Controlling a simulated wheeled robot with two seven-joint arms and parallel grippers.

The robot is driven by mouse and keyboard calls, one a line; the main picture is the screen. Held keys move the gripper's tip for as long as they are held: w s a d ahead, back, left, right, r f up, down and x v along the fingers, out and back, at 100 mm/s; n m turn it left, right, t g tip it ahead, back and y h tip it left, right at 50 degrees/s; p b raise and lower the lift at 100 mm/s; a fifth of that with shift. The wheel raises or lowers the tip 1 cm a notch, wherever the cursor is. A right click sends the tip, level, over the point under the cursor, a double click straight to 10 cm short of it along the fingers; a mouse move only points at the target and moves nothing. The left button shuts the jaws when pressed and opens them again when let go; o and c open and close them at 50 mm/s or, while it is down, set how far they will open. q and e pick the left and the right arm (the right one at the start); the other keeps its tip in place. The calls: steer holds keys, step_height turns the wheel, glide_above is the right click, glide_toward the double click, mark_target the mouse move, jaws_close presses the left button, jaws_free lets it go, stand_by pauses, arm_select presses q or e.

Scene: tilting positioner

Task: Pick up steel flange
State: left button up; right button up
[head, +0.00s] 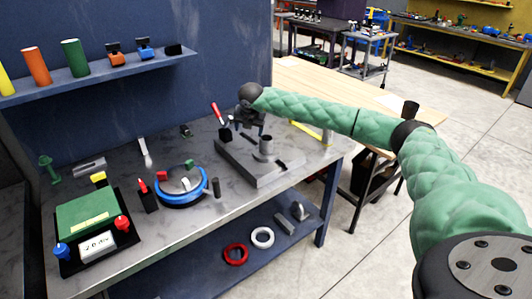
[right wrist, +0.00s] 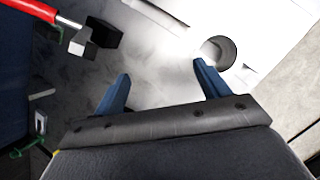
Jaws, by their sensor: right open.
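A grey upright round collar (head: 266,146), which looks like the steel flange, stands on the flat grey base (head: 262,177) at the right part of the bench. In the right wrist view its dark round bore (right wrist: 219,51) shows near the top, beside the right fingertip; where the flange ends and the base begins is washed out by glare. My right gripper (head: 249,130) is open and empty, above the back left of the base and apart from the collar. Its two blue fingers (right wrist: 162,84) show spread in the right wrist view. My left gripper is not in view.
A red-handled tool (head: 217,113) and a black block (head: 225,134) are just left of the gripper. A blue ring fixture (head: 183,199) and a green box (head: 88,219) stand further left. The lower shelf holds a red ring (head: 236,254), a white ring (head: 262,238) and grey parts.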

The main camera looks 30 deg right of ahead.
mark_target(267, 143)
steer(key=s+d+m+g+h, duration=0.1)
steer(key=s+d+m, duration=0.1)
steer(key=s+d+m+g+h, duration=0.1)
steer(key=s+d+m+g, duration=0.1)
steer(key=shift+s+f+h, duration=0.15)
steer(key=shift+s+h, duration=0.15)
steer(key=shift+s, duration=0.1)
steer(key=shift+m, duration=0.4)
steer(key=p+x, duration=0.1)
steer(key=x, duration=0.1)
steer(key=p+x, duration=0.2)
steer(key=x, duration=0.1)
steer(key=p+x, duration=0.2)
steer(key=x, duration=0.1)
steer(key=shift+w+a, duration=0.1)
steer(key=shift+w, duration=0.25)
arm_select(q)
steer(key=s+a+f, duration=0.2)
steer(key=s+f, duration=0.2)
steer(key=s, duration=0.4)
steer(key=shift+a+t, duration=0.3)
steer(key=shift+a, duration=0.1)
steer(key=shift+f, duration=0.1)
arm_select(e)
steer(key=shift+c, duration=0.4)
jaws_close()
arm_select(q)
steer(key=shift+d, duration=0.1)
